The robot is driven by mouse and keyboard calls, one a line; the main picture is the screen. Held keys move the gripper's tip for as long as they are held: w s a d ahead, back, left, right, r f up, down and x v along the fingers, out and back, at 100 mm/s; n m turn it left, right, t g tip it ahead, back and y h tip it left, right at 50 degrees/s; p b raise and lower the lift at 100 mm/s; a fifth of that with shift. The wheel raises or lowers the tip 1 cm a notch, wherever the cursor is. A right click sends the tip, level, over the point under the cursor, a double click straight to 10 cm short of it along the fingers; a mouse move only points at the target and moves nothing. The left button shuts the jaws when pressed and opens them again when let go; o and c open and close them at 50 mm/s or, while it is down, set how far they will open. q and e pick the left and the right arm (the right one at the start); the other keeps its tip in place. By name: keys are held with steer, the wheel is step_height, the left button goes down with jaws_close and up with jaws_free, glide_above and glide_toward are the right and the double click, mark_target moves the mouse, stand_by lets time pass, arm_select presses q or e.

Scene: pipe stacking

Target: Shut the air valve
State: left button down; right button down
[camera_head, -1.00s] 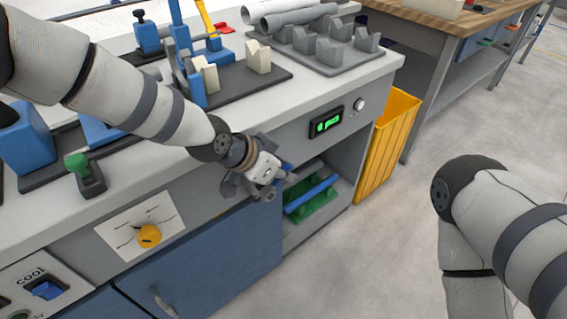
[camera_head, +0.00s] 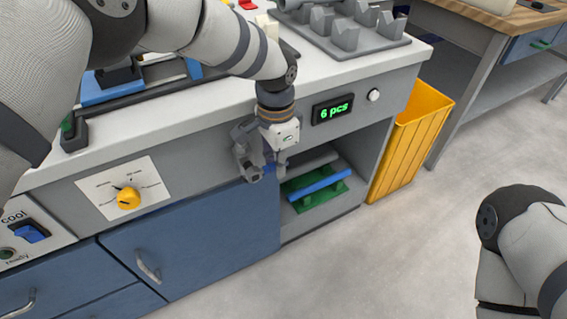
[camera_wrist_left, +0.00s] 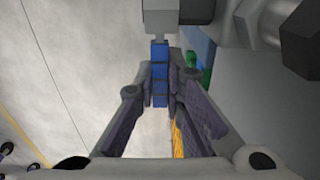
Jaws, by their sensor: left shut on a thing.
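The air valve's blue handle (camera_wrist_left: 160,75) shows in the left wrist view as a ribbed blue bar joined to a grey block at the top. My left gripper (camera_wrist_left: 160,84) has its two dark fingers on either side of this bar and is shut on it. In the head view, my left gripper (camera_head: 262,165) is at the bench front, just left of the open shelf. Only a small blue part of the handle (camera_head: 269,169) shows there; the gripper hides most of the valve. My right arm is at the right edge, its gripper out of view.
A yellow dial (camera_head: 129,198) is on the bench front to the left, above a blue door (camera_head: 200,245). A green display (camera_head: 333,110) reads "6 pcs". A yellow bin (camera_head: 410,140) stands right of the shelf. The floor to the right is clear.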

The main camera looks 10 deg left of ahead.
arm_select(q)
steer(key=shift+s+f, duration=0.1)
steer(key=shift+f, duration=0.05)
stand_by(0.3)
steer(key=c, duration=1.7)
jaws_free()
steer(key=shift+o, duration=0.2)
step_height(320, 180, up, 12)
